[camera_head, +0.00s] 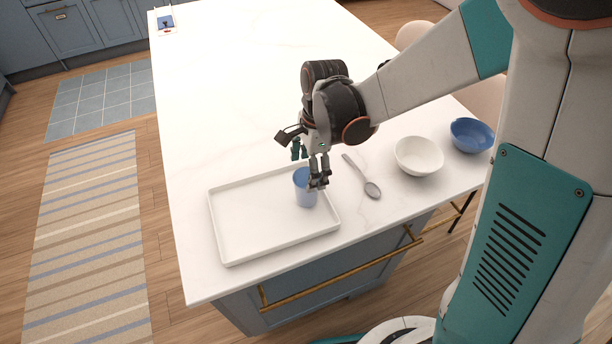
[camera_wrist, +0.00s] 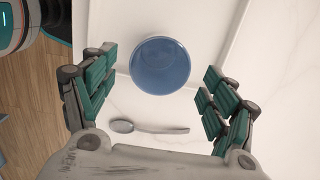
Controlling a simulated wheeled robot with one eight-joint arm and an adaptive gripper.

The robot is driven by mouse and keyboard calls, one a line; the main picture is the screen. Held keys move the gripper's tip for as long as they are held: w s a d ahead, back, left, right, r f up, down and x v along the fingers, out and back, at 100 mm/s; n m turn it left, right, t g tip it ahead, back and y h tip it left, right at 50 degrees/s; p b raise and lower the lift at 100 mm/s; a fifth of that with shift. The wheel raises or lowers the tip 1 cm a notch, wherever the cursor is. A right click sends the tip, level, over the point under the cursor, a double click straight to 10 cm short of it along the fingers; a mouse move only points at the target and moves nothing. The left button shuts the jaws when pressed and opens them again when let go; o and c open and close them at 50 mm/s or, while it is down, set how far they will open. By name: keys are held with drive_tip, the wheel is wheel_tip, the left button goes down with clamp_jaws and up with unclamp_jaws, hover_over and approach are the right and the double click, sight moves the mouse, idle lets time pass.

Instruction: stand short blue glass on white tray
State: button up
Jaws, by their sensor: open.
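The short blue glass (camera_head: 304,190) stands upright at the right end of the white tray (camera_head: 226,236), inside its rim as seen from the head camera. In the wrist view the glass (camera_wrist: 160,66) shows from above, its round mouth empty. My gripper (camera_head: 309,168) is just above and beside the glass, partly in front of it. In the wrist view the fingers (camera_wrist: 158,92) are spread apart, one on each side of the glass, with gaps between them and it. The tray (camera_wrist: 205,20) also shows behind the glass there.
A spoon (camera_head: 363,178) lies on the white counter (camera_head: 240,110) right of the tray. A white bowl (camera_head: 419,156) and a blue bowl (camera_head: 471,135) stand farther right. A small item with blue on it (camera_head: 165,22) lies at the far end. The counter's middle is clear.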

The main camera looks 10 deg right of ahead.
drive_tip(key=s+d+r+n+t+p, duration=0.1)
drive_tip(key=s+d+r+n+t, duration=0.15)
drive_tip(key=r, duration=0.45)
drive_tip(key=s+d+r+n+t, duration=0.1)
drive_tip(key=s+d+r+n, duration=0.25)
drive_tip(key=r, duration=0.35)
drive_tip(key=s+d+r+n+t+h, duration=0.1)
drive_tip(key=s+d+r+n+t, duration=0.2)
drive_tip(key=s+d+n, duration=0.4)
drive_tip(key=shift+r+n+t, duration=0.3)
drive_tip(key=shift+n+t, duration=0.25)
drive_tip(key=shift+n, duration=0.55)
drive_tip(key=shift+s+d, duration=0.1)
